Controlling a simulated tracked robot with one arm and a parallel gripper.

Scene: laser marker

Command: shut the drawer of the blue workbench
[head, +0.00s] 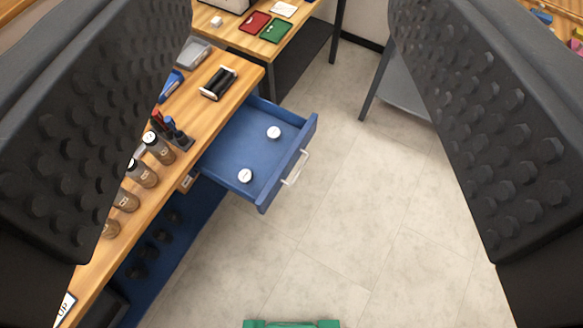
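The blue drawer (233,144) of the workbench (232,79) is pulled well out over the floor, to the left of the picture's middle. It has a pale bar handle (296,168) on its front. Two small white round things (273,132) lie inside it, apart from each other. The bench has a wooden top and a blue body below. My gripper (340,245) is open, with its two dark studded fingers wide apart at the left and right of the view. Nothing is between the fingers close by. The left finger hides part of the bench top.
Several brown bottles (141,172), a pen holder (178,136) and a black roller-like thing (217,83) stand on the bench. Another table (248,42) with red and green pads stands behind. A green thing (291,324) shows at the bottom edge. The tiled floor right of the drawer is clear.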

